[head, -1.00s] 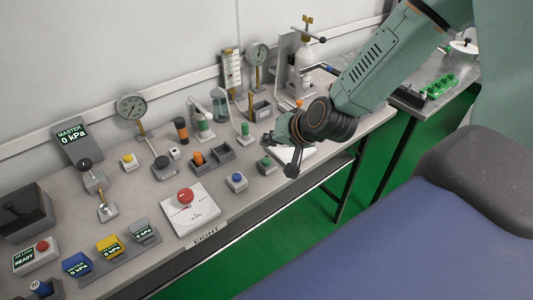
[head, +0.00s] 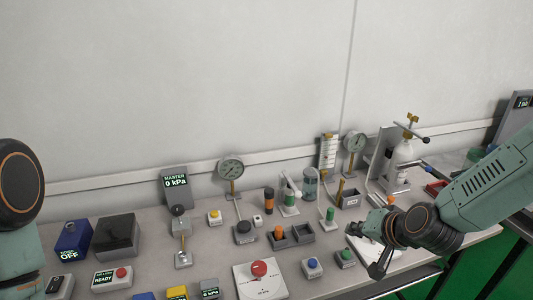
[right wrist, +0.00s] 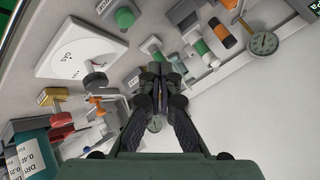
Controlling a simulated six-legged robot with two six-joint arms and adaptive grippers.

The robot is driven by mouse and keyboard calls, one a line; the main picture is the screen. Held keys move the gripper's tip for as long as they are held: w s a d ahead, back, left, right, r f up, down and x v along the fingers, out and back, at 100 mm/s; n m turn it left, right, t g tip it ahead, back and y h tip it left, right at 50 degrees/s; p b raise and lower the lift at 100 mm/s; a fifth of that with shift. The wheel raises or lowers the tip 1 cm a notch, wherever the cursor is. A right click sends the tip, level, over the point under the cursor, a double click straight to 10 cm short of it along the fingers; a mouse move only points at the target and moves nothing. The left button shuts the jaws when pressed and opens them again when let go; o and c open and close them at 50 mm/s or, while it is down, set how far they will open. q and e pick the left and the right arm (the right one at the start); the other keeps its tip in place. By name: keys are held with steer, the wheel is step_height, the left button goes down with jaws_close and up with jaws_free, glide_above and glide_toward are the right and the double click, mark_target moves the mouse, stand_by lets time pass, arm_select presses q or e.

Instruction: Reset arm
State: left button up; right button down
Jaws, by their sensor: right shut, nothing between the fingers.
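My right arm comes in from the right in the head view. Its gripper (head: 374,262) is over the front right part of the bench, near a green-topped button box (head: 345,258), and holds nothing. In the right wrist view the two dark fingers of this gripper (right wrist: 160,78) are together, with nothing between them. A rounded part of my left arm shows at the left edge of the head view; its gripper is out of the picture.
The grey bench (head: 140,212) carries a master gauge display (head: 175,182), a dial gauge (head: 231,168), a red button on a white plate (head: 258,270), a blue button box (head: 312,267) and a bottle on a stand (head: 401,160). A wall stands behind.

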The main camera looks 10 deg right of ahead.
steer(key=s+a+f+n+g, duration=0.2)
steer(key=s+f, duration=0.4)
steer(key=s, duration=0.4)
steer(key=s+a+f+n+g+h+b, duration=0.1)
steer(key=s+a+f+n+g, duration=0.1)
steer(key=s+f, duration=0.4)
steer(key=s+a+f+n+g, duration=0.2)
steer(key=s+a+f+g, duration=0.2)
steer(key=s, duration=1.1)
step_height(320, 180, down, 3)
steer(key=shift+a+n+g+h+b, duration=0.15)
steer(key=shift+n+g+h+b, duration=0.2)
steer(key=shift+g, duration=0.15)
steer(key=shift+s, duration=0.1)
stand_by(1.0)
